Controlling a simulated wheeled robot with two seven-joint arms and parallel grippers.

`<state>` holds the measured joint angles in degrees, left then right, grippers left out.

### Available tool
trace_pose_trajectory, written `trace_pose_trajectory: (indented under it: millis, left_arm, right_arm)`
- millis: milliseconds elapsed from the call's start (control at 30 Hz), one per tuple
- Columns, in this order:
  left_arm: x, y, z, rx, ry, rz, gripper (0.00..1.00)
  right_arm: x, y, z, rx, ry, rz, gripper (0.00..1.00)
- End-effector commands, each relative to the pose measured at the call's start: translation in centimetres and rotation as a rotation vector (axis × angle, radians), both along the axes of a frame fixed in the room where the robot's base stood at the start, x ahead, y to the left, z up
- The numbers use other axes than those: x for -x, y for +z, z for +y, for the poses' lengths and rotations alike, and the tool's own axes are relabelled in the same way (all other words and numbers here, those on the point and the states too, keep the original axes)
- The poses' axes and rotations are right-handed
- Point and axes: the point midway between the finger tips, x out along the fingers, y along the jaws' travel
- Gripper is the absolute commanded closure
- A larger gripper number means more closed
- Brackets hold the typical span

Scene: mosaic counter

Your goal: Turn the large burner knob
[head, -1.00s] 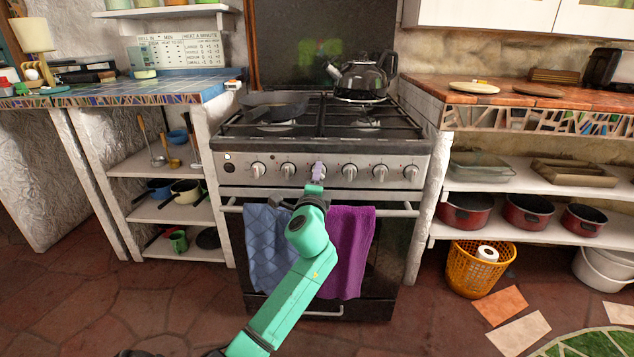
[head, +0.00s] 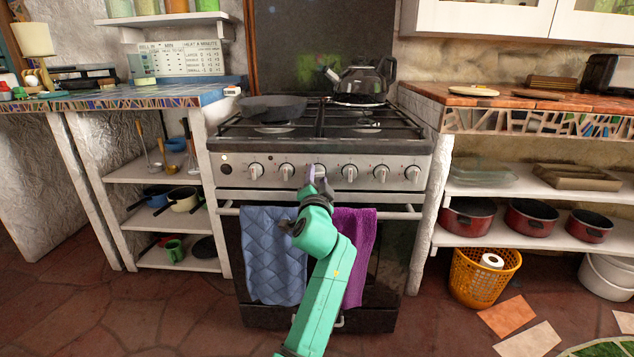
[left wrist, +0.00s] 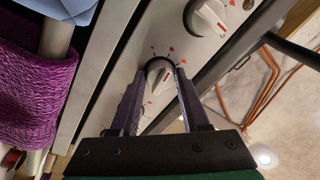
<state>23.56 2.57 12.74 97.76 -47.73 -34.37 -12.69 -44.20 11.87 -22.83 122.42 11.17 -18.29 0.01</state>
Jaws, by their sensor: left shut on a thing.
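The stove's front panel (head: 232,171) carries a row of several silver knobs. The burner knob at my gripper is left of centre in the row and is mostly hidden behind the fingers in the head view. In the left wrist view this knob (left wrist: 158,73) shows round and silver, with red marks on the panel around it. My left gripper (head: 315,174) is at the panel, its purple fingers on either side of the knob; in the left wrist view the gripper (left wrist: 160,82) is shut on it. My right gripper is not in view.
A neighbouring knob (left wrist: 207,17) is close by in the left wrist view. Blue (head: 268,255) and purple (head: 361,240) towels hang on the oven handle below my gripper. A kettle (head: 360,80) and a pan (head: 273,106) stand on the stove top.

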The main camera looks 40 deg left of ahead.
Motion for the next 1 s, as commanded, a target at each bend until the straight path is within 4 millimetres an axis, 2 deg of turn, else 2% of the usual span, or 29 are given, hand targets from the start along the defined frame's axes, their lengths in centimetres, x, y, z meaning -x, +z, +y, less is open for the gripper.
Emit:
trace_pose_trajectory:
  millis: [633, 667, 700, 733, 1000]
  left_arm:
    - [-0.03, -0.29, -0.02, 0.051, 0.001, -0.03, 1.0]
    - [-0.03, -0.29, -0.02, 0.051, 0.001, -0.03, 0.47]
    - [-0.03, -0.27, -0.02, 0.05, 0.001, -0.031, 0.32]
    - [-0.03, -0.26, -0.02, 0.05, 0.001, -0.031, 0.24]
    - [-0.02, -0.11, -0.02, 0.048, 0.0, -0.033, 0.24]
  right_arm:
    - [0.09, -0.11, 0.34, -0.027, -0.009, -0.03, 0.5]
    - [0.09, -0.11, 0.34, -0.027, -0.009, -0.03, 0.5]
    - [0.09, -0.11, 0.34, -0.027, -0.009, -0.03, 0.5]
    - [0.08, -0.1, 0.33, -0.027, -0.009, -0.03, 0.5]
    - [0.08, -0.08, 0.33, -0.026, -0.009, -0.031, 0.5]
